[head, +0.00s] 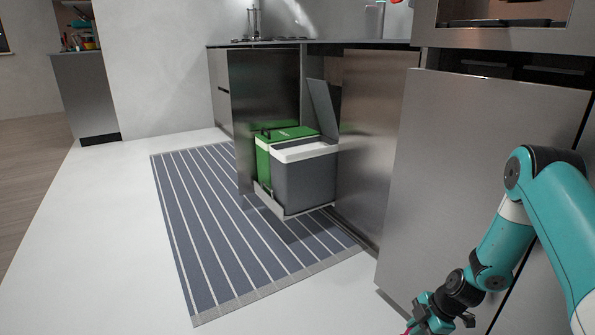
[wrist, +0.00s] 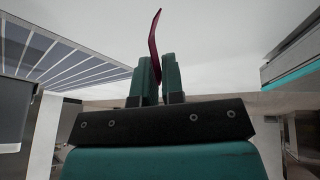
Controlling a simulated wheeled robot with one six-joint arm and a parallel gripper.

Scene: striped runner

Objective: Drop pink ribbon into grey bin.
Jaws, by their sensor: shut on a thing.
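The grey bin (head: 304,184) stands in a pulled-out cabinet drawer in the head view, with a white rim and its grey lid (head: 322,110) raised behind it. My gripper (head: 418,323) is at the bottom of the head view, low, in front of the steel cabinet fronts and to the right of the bin, well apart from it. In the wrist view my gripper (wrist: 160,80) is shut on the pink ribbon (wrist: 154,42), a thin dark pink strip sticking out beyond the fingertips. Only a small pink bit of it shows at the bottom edge of the head view.
A green bin (head: 263,163) with a green lid stands beside the grey bin, to its left. The striped runner (head: 205,235) lies on the pale floor in front of the drawer. A steel cabinet front (head: 470,165) stands between my arm and the bins. Floor left of the runner is clear.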

